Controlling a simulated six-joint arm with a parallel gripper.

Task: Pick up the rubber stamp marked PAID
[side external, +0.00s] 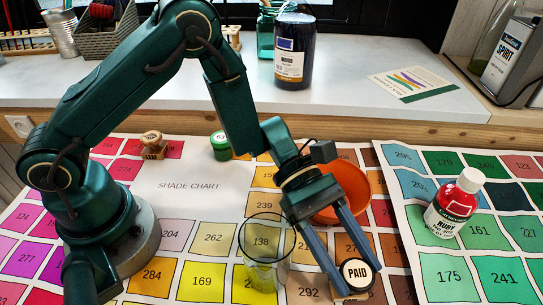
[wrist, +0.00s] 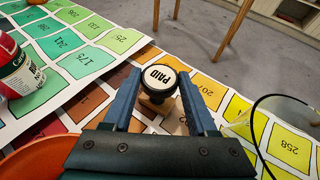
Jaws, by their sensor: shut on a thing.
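The stamp marked PAID (side external: 357,274) has a black round knob with a white label and a light wooden base. It is near the front of the shade chart in the side view. My gripper (side external: 338,262) reaches down to it with its two blue-grey fingers shut on it. In the wrist view the PAID label (wrist: 159,77) faces the camera, between the two fingers (wrist: 158,98). I cannot tell whether the base touches the chart.
A clear glass (side external: 266,262) stands close left of my gripper. An orange bowl (side external: 352,183) is just behind it. A red bottle (side external: 453,207) stands on the green chart at right. A wooden stamp (side external: 153,146) and a green-topped stamp (side external: 221,146) stand farther back.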

